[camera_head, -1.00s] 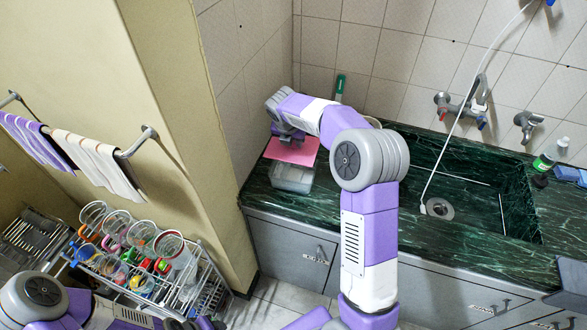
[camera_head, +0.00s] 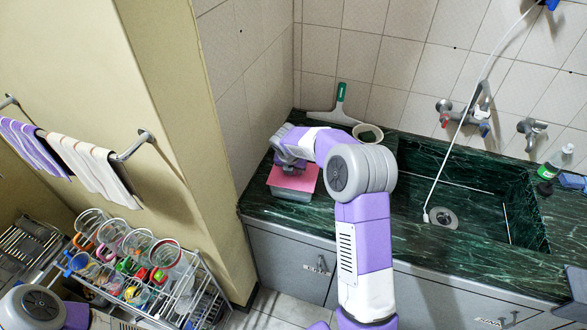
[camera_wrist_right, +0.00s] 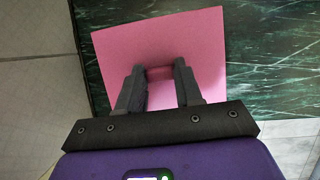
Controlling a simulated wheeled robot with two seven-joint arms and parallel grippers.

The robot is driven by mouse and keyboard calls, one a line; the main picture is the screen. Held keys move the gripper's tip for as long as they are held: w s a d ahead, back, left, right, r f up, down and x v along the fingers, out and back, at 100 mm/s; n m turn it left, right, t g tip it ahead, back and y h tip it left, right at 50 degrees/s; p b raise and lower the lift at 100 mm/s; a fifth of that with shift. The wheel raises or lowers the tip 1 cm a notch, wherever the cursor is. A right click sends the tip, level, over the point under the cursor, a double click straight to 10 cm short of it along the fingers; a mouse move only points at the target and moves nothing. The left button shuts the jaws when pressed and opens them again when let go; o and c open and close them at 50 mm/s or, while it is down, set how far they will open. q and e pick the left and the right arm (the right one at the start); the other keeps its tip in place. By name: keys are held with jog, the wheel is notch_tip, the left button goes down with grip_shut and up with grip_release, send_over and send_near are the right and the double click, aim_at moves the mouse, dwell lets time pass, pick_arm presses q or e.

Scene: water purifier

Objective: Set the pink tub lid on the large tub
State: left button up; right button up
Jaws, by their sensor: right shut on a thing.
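The pink tub lid (camera_head: 300,182) is a flat square with a small grip in its middle. My right gripper (camera_wrist_right: 160,72) is shut on that grip, and the lid (camera_wrist_right: 205,45) spreads out around the fingers in the right wrist view. In the head view the lid lies over the large tub (camera_head: 290,195), a pale clear box on the green counter. Only the tub's front wall shows below the lid. I cannot tell whether the lid touches the rim. The lid hides the tub in the wrist view. My left gripper is out of view.
A squeegee (camera_head: 335,112) leans at the back wall, with a bowl (camera_head: 368,133) beside it. The sink (camera_head: 470,200) with its hose is to the right. A tiled wall (camera_head: 232,140) is close on the left. A dish rack (camera_head: 185,285) stands lower left.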

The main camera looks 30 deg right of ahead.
jog(key=o, duration=1)
jog(key=shift+f, duration=0.1)
